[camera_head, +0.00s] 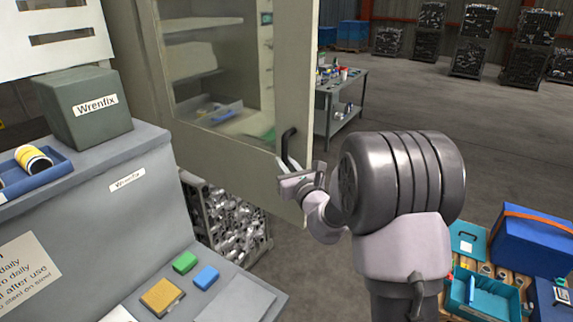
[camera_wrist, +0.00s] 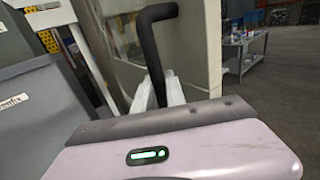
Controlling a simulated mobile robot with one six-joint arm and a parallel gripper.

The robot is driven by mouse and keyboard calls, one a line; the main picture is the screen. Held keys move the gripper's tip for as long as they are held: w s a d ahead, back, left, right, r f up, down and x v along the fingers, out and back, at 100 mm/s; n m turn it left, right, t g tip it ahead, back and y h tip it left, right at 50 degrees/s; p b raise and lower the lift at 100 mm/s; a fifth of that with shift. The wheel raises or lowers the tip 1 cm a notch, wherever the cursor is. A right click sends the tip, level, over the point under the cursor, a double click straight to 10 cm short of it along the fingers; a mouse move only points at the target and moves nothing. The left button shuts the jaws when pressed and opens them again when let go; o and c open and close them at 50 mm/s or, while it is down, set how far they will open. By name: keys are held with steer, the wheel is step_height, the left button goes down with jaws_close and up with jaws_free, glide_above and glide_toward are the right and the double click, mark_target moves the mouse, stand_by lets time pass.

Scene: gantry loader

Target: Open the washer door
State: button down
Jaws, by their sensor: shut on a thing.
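The washer door (camera_head: 230,85) is a pale framed panel with a large window, standing swung out at an angle from the cabinet in the head view. Its black bar handle (camera_head: 287,146) is on the right edge of the frame, low down. My gripper (camera_head: 288,174) is at that handle. In the wrist view the black handle (camera_wrist: 153,50) runs down between the two pale fingers of my gripper (camera_wrist: 160,95), which are shut on it. The door panel (camera_wrist: 195,45) fills the area behind the handle. The exact finger contact is partly hidden by the gripper body.
A grey console (camera_head: 110,220) with a Wrenfix box (camera_head: 85,105) and a blue tray (camera_head: 40,175) stands at the left. A wire basket of metal parts (camera_head: 235,225) is below the door. A workbench (camera_head: 345,95) stands behind. Blue toolboxes (camera_head: 545,240) sit at the lower right.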

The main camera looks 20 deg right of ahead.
steer(key=c, duration=1.7)
jaws_free()
steer(key=shift+r, duration=0.2)
steer(key=o, duration=0.3)
steer(key=shift+w+a+f, duration=0.1)
steer(key=shift+a, duration=0.15)
steer(key=shift+o, duration=0.2)
steer(key=shift+d, duration=0.15)
steer(key=s+d+b, duration=0.1)
steer(key=s+b, duration=0.1)
steer(key=s, duration=1.5)
steer(key=shift+s+d+b, duration=0.2)
steer(key=shift+d+b, duration=0.1)
steer(key=shift+a, duration=0.1)
